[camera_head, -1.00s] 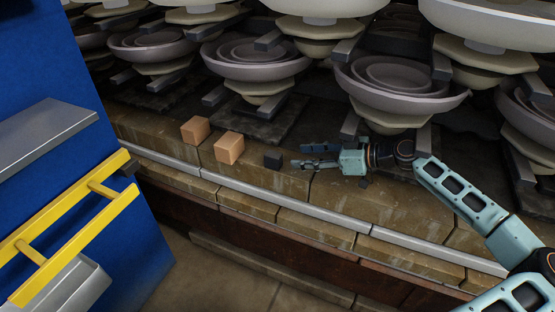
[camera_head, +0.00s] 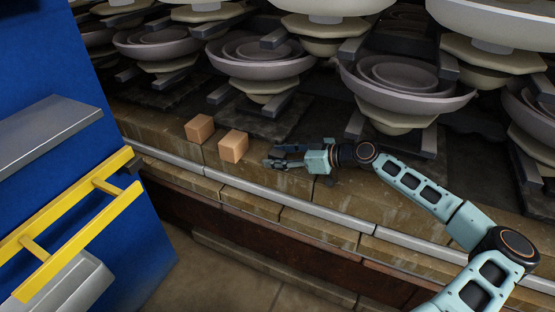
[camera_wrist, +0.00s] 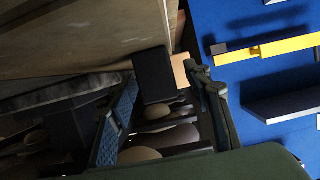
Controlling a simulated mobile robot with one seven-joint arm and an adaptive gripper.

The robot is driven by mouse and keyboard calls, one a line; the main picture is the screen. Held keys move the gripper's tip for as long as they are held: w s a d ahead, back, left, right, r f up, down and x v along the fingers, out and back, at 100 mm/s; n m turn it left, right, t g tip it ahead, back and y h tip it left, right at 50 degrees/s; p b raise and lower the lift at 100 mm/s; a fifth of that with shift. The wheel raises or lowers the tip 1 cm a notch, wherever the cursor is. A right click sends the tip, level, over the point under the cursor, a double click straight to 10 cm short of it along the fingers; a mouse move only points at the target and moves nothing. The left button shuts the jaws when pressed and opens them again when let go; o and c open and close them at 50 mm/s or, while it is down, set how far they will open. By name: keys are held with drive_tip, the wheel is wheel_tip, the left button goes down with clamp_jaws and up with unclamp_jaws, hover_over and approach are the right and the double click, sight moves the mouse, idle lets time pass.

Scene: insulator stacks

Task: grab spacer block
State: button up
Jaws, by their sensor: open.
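A dark, nearly black spacer block (camera_wrist: 153,76) shows in the wrist view between the two finger ends of my gripper (camera_wrist: 163,84). Gaps seem to show beside it, and I cannot tell whether either finger touches it. In the head view my gripper (camera_head: 276,156) is low over the stone ledge, fingers pointing left and spread apart. The dark block is mostly or wholly hidden by the fingers there.
Two orange-brown blocks (camera_head: 233,146) (camera_head: 199,128) stand on the ledge (camera_head: 300,186) just left of my gripper. Insulator stacks (camera_head: 405,90) crowd behind it. A blue cabinet (camera_head: 40,90) with a yellow rail (camera_head: 75,222) is at left.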

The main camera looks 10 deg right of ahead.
clamp_jaws()
drive_tip(key=shift+r, duration=0.1)
idle(0.3)
